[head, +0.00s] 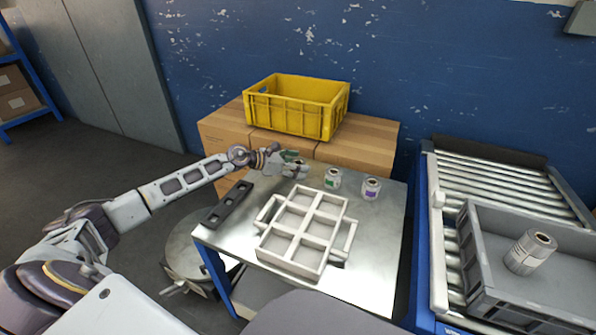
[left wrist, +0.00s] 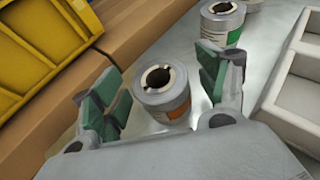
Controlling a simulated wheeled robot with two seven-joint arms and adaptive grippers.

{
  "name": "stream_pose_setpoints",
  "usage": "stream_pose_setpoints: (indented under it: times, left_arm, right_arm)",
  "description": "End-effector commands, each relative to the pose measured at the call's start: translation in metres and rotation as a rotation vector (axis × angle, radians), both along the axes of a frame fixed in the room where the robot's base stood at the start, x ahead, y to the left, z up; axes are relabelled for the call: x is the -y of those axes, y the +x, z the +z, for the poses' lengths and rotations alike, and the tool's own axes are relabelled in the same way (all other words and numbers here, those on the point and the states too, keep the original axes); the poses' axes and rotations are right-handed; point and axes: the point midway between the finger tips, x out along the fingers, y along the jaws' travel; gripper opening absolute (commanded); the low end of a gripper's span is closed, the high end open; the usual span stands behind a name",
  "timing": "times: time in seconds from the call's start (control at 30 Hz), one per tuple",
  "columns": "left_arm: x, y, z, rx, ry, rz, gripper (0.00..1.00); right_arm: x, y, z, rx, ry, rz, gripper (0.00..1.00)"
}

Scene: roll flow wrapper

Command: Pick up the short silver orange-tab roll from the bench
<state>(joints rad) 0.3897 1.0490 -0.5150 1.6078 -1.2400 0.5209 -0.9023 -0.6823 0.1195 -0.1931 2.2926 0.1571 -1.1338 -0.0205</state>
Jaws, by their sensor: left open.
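The short silver roll with an orange tab (left wrist: 165,98) stands upright on the metal bench (head: 372,262), its open core facing up. My left gripper (left wrist: 160,68) is open, with its green-padded fingers on either side of the roll; I cannot tell whether they touch it. In the head view the left gripper (head: 284,160) is at the bench's back edge and partly hides this roll. A green-tab roll (head: 332,178) stands just right of it and also shows in the left wrist view (left wrist: 222,24). A purple-tab roll (head: 371,188) stands farther right. My right gripper is not in view.
A white compartment tray (head: 267,243) lies mid-bench, with a dark slotted bar (head: 229,204) to its left. At right, a grey tote (head: 510,222) holding a larger roll (head: 530,253) rests on a roller conveyor (head: 496,184).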

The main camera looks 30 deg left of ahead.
Motion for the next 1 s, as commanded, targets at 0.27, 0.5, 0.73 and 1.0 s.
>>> stream_pose_setpoints:
  times: [0.27, 0.5, 0.73, 1.0]
  left_arm:
    - [0.0000, 0.0000, 0.0001, 0.000, 0.000, 0.000, 0.74]
    - [0.0000, 0.0000, 0.0001, 0.001, 0.001, 0.000, 0.63]
    - [-0.0001, -0.0001, 0.0002, 0.001, 0.001, 0.000, 0.33]
    - [-0.0002, 0.0001, 0.0007, 0.001, 0.000, 0.000, 0.21]
  right_arm:
    - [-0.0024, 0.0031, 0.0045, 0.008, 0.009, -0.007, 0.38]
    - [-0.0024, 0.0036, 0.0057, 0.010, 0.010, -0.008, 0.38]
    - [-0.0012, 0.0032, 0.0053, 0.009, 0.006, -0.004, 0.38]
    - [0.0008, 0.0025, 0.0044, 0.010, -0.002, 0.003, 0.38]
